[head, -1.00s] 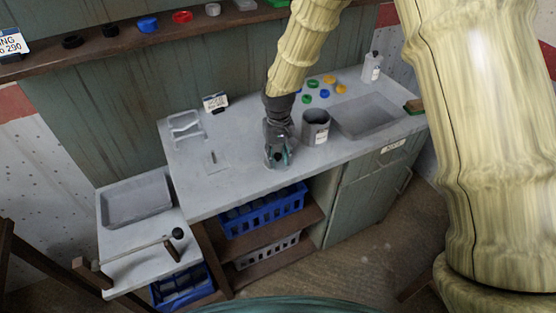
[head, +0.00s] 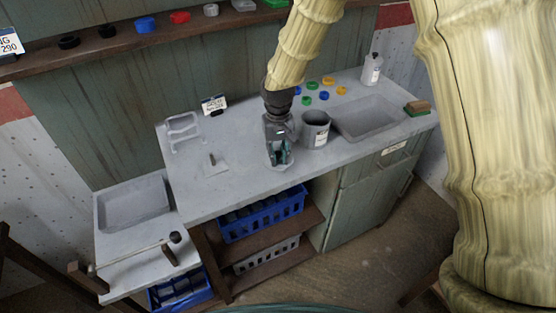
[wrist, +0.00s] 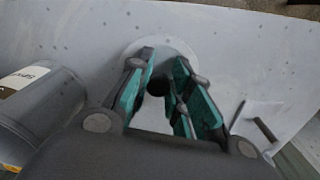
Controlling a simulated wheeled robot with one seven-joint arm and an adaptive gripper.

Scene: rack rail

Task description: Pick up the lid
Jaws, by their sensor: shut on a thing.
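The lid is a pale grey round disc (wrist: 176,46) with a dark round knob (wrist: 158,84). In the head view the lid (head: 283,168) shows only in part, below my gripper (head: 279,152) near the front edge of the worktop. In the wrist view my gripper (wrist: 162,76) has its teal-padded fingers on both sides of the knob, shut on it. The fingers hide much of the lid. I cannot tell whether the lid touches the worktop.
A grey labelled canister (head: 315,130) stands close to the right of my gripper. A sink basin (head: 368,118) and several coloured caps (head: 323,95) lie beyond it. A small sign (head: 213,104) stands at the back.

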